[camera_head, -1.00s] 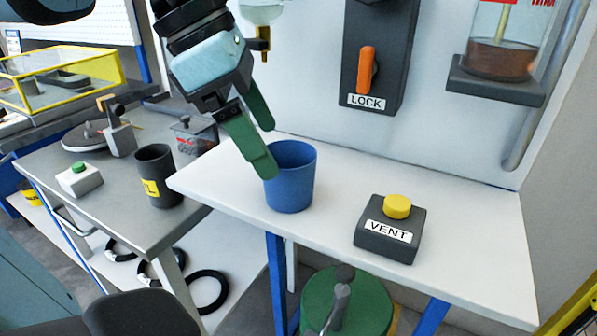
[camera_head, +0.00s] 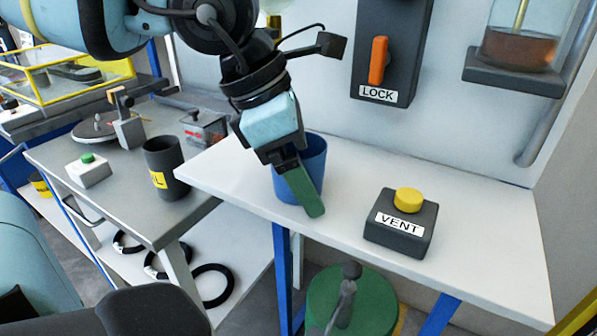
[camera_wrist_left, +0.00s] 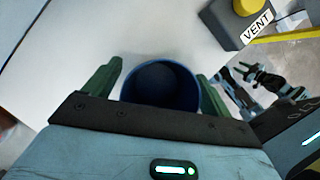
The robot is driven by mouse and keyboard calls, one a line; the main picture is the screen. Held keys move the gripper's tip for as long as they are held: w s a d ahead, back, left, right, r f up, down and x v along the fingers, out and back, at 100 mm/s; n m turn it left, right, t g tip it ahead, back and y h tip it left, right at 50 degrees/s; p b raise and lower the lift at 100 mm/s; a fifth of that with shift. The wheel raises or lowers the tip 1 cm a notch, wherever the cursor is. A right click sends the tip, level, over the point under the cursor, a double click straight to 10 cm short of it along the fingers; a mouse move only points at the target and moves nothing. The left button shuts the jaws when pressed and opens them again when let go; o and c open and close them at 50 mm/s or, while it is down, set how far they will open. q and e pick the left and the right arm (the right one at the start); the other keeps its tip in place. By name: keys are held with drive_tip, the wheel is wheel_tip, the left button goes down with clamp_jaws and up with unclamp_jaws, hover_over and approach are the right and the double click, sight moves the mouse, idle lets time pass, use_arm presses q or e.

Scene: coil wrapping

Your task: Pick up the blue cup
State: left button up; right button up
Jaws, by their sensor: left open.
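The blue cup (camera_head: 315,165) stands upright on the white shelf (camera_head: 468,215). My left gripper (camera_head: 306,196) is open and points down at it. One green finger crosses in front of the cup in the head view; the other is hidden. In the left wrist view the cup's round mouth (camera_wrist_left: 160,86) lies between the two spread green fingers of my left gripper (camera_wrist_left: 160,72), with a gap visible on the left side. Small dark claw-like parts (camera_wrist_left: 246,72) show at the right of that view, too small to judge whether they are my right gripper.
The VENT box (camera_head: 401,226) with a yellow button stands right of the cup. The LOCK panel (camera_head: 394,60) is on the wall behind. A dark mug (camera_head: 166,170) stands on the grey table to the left. The shelf between cup and VENT box is clear.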

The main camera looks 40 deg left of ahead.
use_arm(q)
drive_tip(key=c, duration=1)
drive_tip(key=shift+c, duration=0.2)
drive_tip(key=shift+r, duration=0.15)
